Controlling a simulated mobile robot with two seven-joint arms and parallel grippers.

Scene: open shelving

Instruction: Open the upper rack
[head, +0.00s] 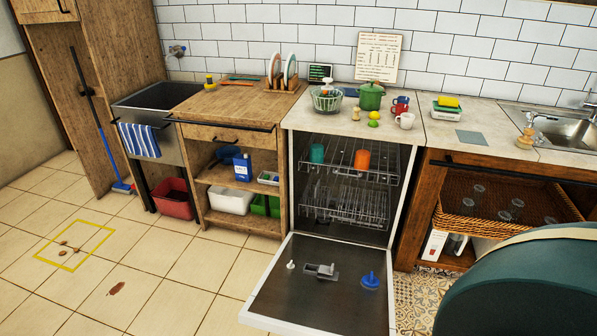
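The dishwasher stands in the middle of the head view with its door (300,307) folded down flat toward the floor. The upper rack (336,163) is a wire rack inside the dishwasher, near the top of the opening. A teal cup (317,153) and an orange cup (362,160) stand on it. The lower rack (345,205) sits below it inside the cavity. Both racks appear to lie within the dishwasher's frame. Neither of my grippers is in view.
On the lowered door lie a blue item (371,281) and a grey fitting (322,271). A large dark green rounded object (520,285) fills the lower right foreground. A wicker basket (470,224) with glasses is right of the dishwasher. Tiled floor at left is mostly free.

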